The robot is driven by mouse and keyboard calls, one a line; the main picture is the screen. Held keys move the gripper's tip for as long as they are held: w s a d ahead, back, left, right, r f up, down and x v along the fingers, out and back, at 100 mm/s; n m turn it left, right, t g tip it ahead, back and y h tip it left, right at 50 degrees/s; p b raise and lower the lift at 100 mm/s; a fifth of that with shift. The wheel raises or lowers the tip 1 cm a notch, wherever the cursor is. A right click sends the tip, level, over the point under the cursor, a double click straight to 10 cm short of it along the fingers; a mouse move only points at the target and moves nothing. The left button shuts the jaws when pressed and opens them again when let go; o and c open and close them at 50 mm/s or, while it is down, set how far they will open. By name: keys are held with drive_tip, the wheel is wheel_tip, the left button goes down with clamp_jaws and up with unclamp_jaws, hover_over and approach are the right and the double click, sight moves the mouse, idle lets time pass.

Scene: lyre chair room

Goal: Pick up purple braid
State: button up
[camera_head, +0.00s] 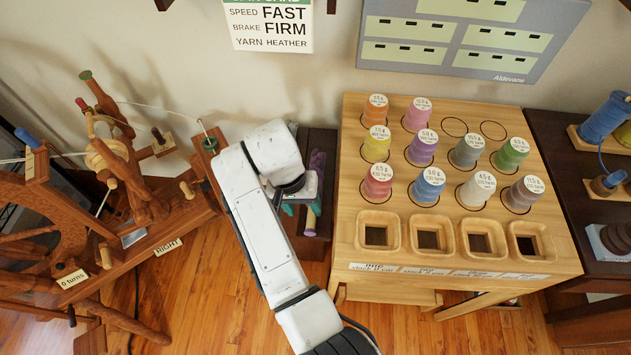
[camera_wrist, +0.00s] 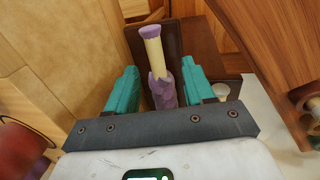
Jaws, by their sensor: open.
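The purple braid (camera_head: 317,164) lies lengthwise over the dark brown stand between the spinning wheel and the wooden rack. In the wrist view the purple braid (camera_wrist: 163,92) is a lumpy purple length leading to a cream section and a purple end cap. My gripper (camera_head: 301,209) is over the stand, its white wrist hiding part of the braid. In the wrist view its teal fingers (camera_wrist: 160,75) are apart, one on each side of the braid. I cannot tell whether either finger touches it.
A wooden rack (camera_head: 354,225) with several labelled coloured spools and square bins stands right of my arm. A spinning wheel (camera_head: 130,180) with a RIGHT label stands at left. A dark table (camera_head: 555,140) with blue spools is at far right. Wooden floor shows in front.

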sight(310, 219)
drive_tip(key=f, duration=0.1)
drive_tip(key=d+f, duration=0.1)
drive_tip(key=f, duration=0.2)
drive_tip(key=shift+s+d+f+b, duration=0.2)
drive_tip(key=shift+s+f+b, duration=0.05)
drive_tip(key=shift+f+b, duration=0.15)
drive_tip(key=shift+r, duration=0.15)
clamp_jaws()
